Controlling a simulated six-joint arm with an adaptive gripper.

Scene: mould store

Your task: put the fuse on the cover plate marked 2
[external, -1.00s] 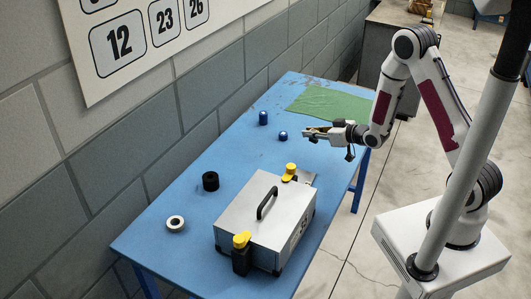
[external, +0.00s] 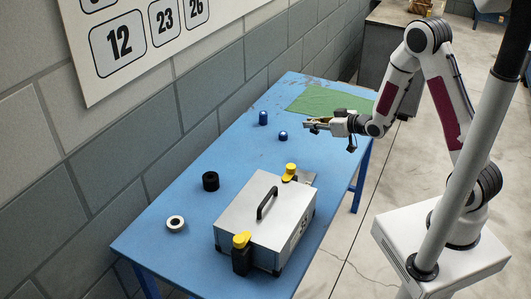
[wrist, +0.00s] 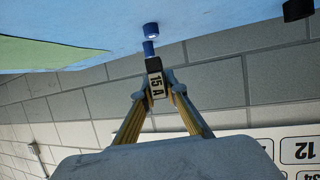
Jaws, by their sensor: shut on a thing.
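My gripper (external: 309,123) is above the blue table, near its far end. In the wrist view my gripper (wrist: 157,85) is shut on the fuse (wrist: 155,80), a small block with a pale label reading "15 A". In the external view the fuse is too small to make out clearly. I cannot pick out a cover plate marked 2; the mark on the right side of the metal box (external: 256,222) is too small to read surely. A flat grey piece (external: 309,178) lies behind the box, partly hidden.
A green cloth (external: 325,101) lies at the far end. The wall runs along the left.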

